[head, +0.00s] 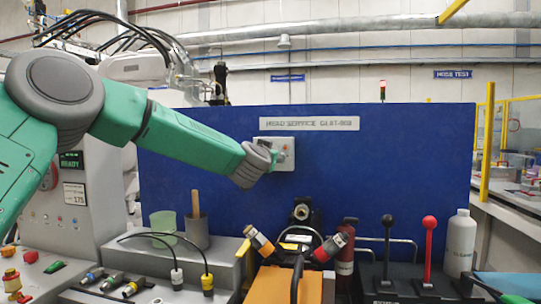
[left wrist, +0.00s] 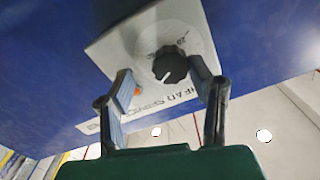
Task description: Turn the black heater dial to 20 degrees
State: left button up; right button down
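The black heater dial (left wrist: 170,65) sits on a white panel (left wrist: 123,41) in the left wrist view. Marks, apparently including a "20", are printed near the dial. The white panel also shows in the head view (head: 287,143), on a blue wall, where my gripper hides much of it. My left gripper (left wrist: 161,74) is open, its two fingers spread apart. The dial lies between the fingertips in the picture, closer to the right finger; I cannot tell whether they touch. A small orange spot (left wrist: 137,91) shows beside the left finger. My right gripper is not in view.
The blue wall (head: 400,150) carries a sign (head: 310,124) above the panel. Below stand a green cup (head: 163,228), a grey holder (head: 196,233), a black lever (head: 387,245), a red-knobbed lever (head: 429,250) and a white bottle (head: 461,243). The wall right of the panel is clear.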

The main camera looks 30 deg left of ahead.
pick_arm(q)
jog(key=shift+a+f, duration=0.1)
jog(key=shift+a, duration=0.6)
jog(key=shift+c, duration=1.3)
jog(key=shift+a+f, duration=0.15)
jog(key=shift+a, duration=0.2)
grip_shut()
jog(key=shift+d, duration=0.45)
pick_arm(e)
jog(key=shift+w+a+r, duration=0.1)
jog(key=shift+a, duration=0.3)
pick_arm(q)
jog(key=shift+a, duration=0.2)
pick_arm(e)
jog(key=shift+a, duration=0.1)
